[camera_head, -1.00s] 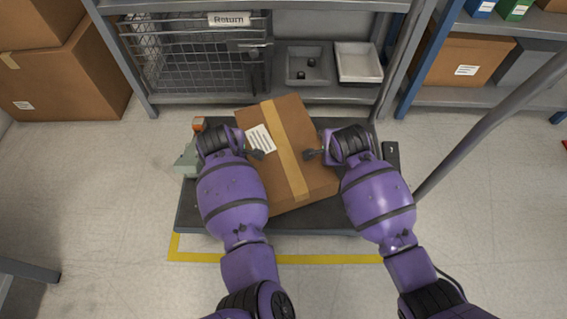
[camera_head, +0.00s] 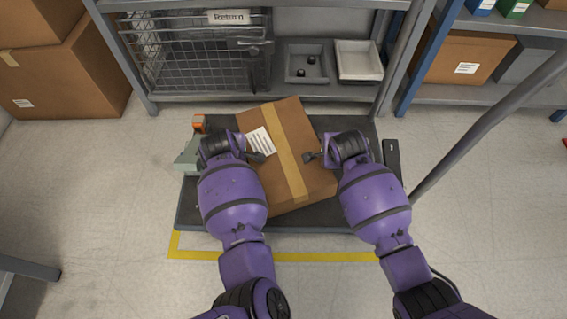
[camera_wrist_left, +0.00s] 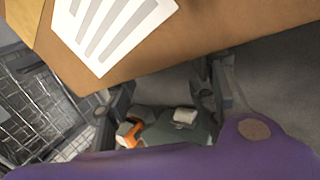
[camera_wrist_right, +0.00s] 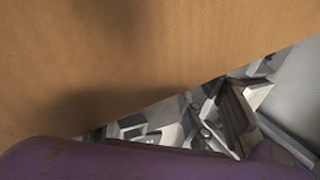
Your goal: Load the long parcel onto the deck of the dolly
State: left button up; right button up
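The long parcel (camera_head: 308,178) is a brown cardboard box with a tan tape strip and a white label. It lies slightly turned over the dark grey deck of the dolly (camera_head: 205,215); whether it rests on the deck or hovers just above cannot be told. My left gripper (camera_head: 257,157) is at its left side, my right gripper (camera_head: 310,156) at its right; fingertips overlap its top in the head view, contact unclear. In the left wrist view, the left fingers (camera_wrist_left: 160,100) stand apart below the parcel's label. In the right wrist view, cardboard fills the upper part.
A grey-green object with an orange top (camera_head: 190,150) stands at the deck's left edge. The dolly's grey handle (camera_head: 490,125) slants at right. A shelf with a wire cage (camera_head: 190,55) and trays is behind. Yellow tape (camera_head: 270,257) marks the floor in front.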

pick_arm(q)
jog(key=shift+w+d+r, duration=0.15)
jog(key=shift+d, duration=0.4)
pick_arm(e)
jog(key=shift+s+a+f, duration=0.1)
jog(key=shift+s+a, duration=0.05)
jog(key=shift+a, duration=0.2)
pick_arm(q)
jog(key=o, duration=0.5)
jog(key=shift+a, duration=2.15)
pick_arm(e)
jog(key=shift+d, duration=2)
jog(key=o, duration=0.5)
jog(key=shift+r, duration=0.2)
pick_arm(q)
notch_tip(320, 180, up, 10)
jog(key=shift+f, duration=0.15)
pick_arm(e)
jog(key=v, duration=1.1)
jog(key=shift+s+d+r, duration=0.1)
jog(key=shift+s+r, duration=0.05)
jog(key=shift+r, duration=0.2)
pick_arm(q)
jog(key=shift+s, duration=0.2)
